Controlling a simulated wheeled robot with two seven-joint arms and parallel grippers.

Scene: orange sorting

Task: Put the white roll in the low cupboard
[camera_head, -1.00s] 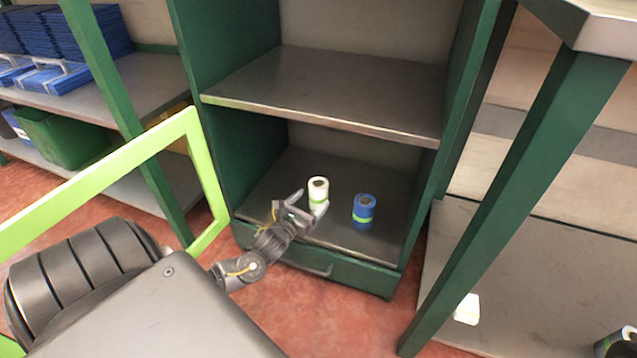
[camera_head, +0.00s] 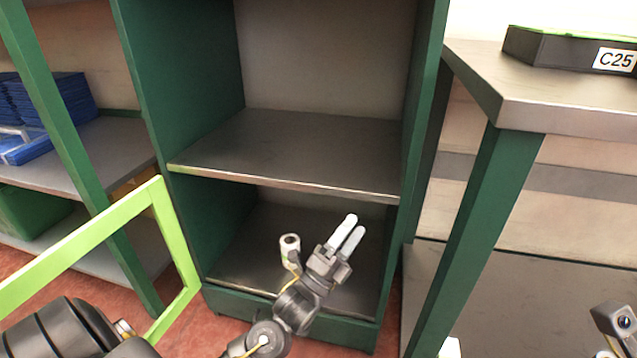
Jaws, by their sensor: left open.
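The white roll (camera_head: 290,254) stands on the bottom shelf (camera_head: 240,262) of the low cupboard, under its middle shelf (camera_head: 290,150). Its lower part is partly covered by my left wrist. My left gripper (camera_head: 347,232) reaches into this lower compartment, just right of the roll. Its two pale fingers are a little apart and point up and away, with nothing seen between them. The blue roll does not show; the gripper covers the place where it stood. The jaws of my right gripper are not seen.
The cupboard's green side walls (camera_head: 423,110) bound the opening. A light-green frame (camera_head: 110,222) is at the left. A table with a green leg (camera_head: 470,215) and a dark box marked C25 (camera_head: 560,50) is at the right. A small white thing (camera_head: 450,348) shows at the bottom edge.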

